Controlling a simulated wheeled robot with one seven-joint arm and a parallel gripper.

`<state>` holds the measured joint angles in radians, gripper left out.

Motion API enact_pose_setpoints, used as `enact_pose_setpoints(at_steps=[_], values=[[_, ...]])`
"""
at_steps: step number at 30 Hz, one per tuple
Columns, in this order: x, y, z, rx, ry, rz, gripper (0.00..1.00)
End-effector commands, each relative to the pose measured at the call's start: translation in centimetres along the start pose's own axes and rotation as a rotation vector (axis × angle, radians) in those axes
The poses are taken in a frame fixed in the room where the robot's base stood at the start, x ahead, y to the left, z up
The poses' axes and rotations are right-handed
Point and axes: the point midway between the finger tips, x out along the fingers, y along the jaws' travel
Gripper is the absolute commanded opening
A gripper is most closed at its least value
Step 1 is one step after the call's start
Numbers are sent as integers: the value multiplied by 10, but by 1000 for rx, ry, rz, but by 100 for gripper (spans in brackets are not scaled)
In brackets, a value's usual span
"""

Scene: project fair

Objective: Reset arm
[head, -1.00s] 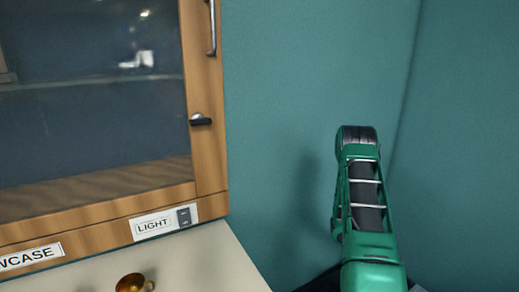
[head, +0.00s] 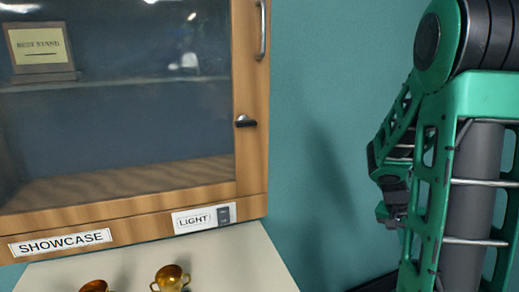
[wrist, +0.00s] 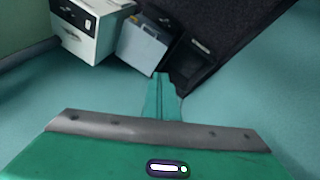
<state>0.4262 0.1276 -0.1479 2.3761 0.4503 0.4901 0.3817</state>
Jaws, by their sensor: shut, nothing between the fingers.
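My arm, green with dark joints, is folded upright at the right of the head view. The end with my gripper (head: 388,214) hangs low behind the forearm links, partly hidden by them, clear of the showcase and the counter. In the wrist view my gripper (wrist: 160,80) shows as a narrow green piece, shut with nothing held. It points down toward the teal floor.
The wooden showcase (head: 250,80), glass door closed, has a light switch (head: 223,214). Golden cups (head: 170,278) stand on the pale counter (head: 245,265) below. White (wrist: 88,30) and grey (wrist: 143,48) boxes and a dark surface (wrist: 240,40) lie ahead of the gripper.

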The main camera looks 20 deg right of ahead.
Motion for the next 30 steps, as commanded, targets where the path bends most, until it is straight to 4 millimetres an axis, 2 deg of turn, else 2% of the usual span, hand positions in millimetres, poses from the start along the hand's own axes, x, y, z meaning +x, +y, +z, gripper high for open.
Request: enact_pose_setpoints(at_steps=[1, 3, 9, 15, 18, 21, 24, 30], values=[[-16, 0, 12, -31, -15, -30, 0], [-34, 1, 29, -82, -43, -65, 0], [-80, 9, 84, -243, -115, -172, 0], [-118, 23, 140, -426, -175, -280, 0], [-131, 31, 165, -510, -197, -325, 0], [-140, 38, 182, -575, -211, -358, 0], [-144, 43, 192, -614, -221, -377, 0], [-146, 45, 197, -634, -226, -385, 0]])
